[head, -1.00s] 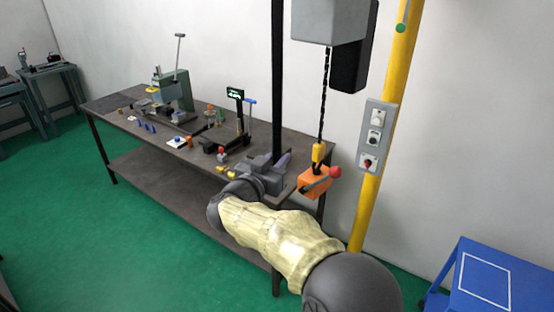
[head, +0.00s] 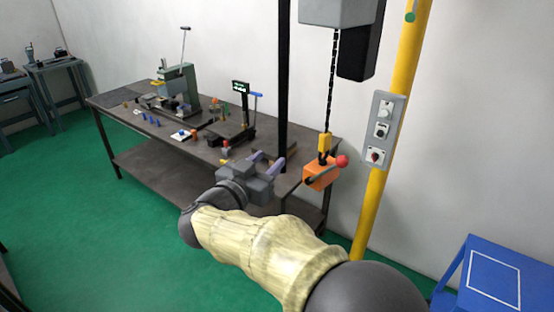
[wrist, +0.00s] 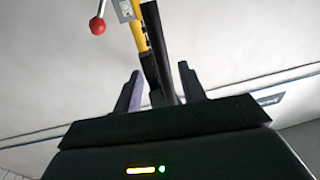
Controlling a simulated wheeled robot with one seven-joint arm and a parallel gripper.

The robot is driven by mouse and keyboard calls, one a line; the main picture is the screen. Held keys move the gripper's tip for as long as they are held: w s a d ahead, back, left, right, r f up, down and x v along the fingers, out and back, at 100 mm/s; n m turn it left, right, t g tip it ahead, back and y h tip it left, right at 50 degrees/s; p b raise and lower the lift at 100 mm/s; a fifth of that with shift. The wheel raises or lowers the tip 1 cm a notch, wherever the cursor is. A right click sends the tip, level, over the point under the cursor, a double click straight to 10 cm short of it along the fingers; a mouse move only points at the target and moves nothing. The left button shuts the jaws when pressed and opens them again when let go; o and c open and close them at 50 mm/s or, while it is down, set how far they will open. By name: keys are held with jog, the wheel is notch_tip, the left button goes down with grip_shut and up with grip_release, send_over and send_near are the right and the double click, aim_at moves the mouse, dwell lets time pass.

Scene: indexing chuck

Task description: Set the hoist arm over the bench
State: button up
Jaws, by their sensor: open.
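A black upright bar (head: 284,80) hangs down from the top of the head view beside the grey hoist body (head: 337,10). A chain, a yellow hook piece (head: 324,141) and an orange block (head: 320,174) with a red knob hang below the hoist body. The hoist arm overhead is out of view. My gripper (head: 268,161) is open and empty, with its purple-grey fingers near the bar's lower end. In the wrist view, the dark bar (wrist: 162,60) shows between the fingers (wrist: 159,88); I cannot tell whether it is within their reach.
The yellow post (head: 397,110) carries a grey switch box (head: 381,128). The bench (head: 150,165) behind my gripper holds a green press (head: 178,88), a small display (head: 240,87) and several small parts. A blue table (head: 485,275) stands at lower right.

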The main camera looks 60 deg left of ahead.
jog(key=b+v, duration=0.3)
jog(key=v, duration=0.6)
jog(key=shift+s+d, duration=0.15)
